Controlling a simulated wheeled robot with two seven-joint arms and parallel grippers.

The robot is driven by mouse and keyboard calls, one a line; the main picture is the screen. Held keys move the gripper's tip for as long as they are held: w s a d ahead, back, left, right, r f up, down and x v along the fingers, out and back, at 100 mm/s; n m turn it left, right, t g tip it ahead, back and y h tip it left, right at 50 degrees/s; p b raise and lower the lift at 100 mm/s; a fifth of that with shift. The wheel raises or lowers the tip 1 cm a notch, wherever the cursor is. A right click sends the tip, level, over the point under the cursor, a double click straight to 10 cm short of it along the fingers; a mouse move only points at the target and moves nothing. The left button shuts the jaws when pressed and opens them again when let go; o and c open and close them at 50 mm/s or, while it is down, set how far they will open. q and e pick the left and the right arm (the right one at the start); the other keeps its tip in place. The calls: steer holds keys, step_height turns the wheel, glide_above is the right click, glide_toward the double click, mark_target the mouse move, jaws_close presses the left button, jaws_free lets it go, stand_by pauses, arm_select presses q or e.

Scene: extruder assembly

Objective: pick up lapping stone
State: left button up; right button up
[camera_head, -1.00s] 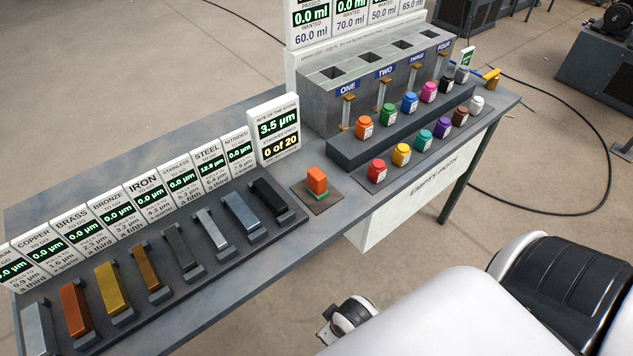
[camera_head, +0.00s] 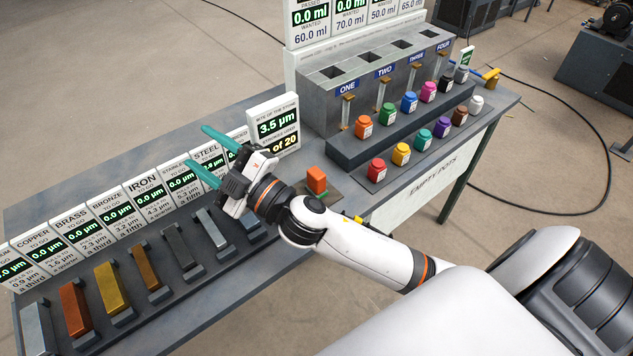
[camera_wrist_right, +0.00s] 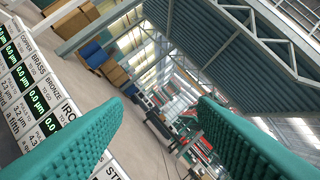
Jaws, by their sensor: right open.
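The lapping stone looks to be the small orange block with a green underside (camera_head: 317,178), upright on a small brown pad on the bench, just right of the metal bar rack. My right gripper (camera_head: 197,146) is open and empty, to the left of the stone and above the row of signs. Its two teal fingers are spread and point to the upper left, away from the stone. In the right wrist view the fingers (camera_wrist_right: 160,112) frame the room, with signs at the left; the stone is not visible there. My left gripper is not in view.
A rack of metal bars (camera_head: 180,290) lies along the bench front, with several signs behind it; my right arm hides part of both. A grey dispenser (camera_head: 330,100) and several coloured jars (camera_head: 410,102) stand to the right. The bite sign (camera_head: 273,108) is close behind the stone.

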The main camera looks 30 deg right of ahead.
steer(key=s+a+r+n+g+y, duration=0.2)
steer(key=a+n+g+y, duration=0.6)
steer(key=n, duration=0.5)
steer(key=n+g+h+p, duration=0.2)
steer(key=n+g+h, duration=0.8)
steer(key=h, duration=0.7)
glide_above(316, 172)
steer(key=shift+m+g, duration=0.7)
steer(key=f, duration=1.6)
steer(key=shift+s+f, duration=0.15)
steer(key=shift+s, duration=0.05)
step_height(316, 172, down, 6)
steer(key=shift+w+r+p, duration=0.15)
steer(key=shift+r+p, duration=0.1)
steer(key=shift+p, duration=0.85)
steer(key=shift+f, duration=0.3)
steer(key=shift+r, duration=0.1)
jaws_close()
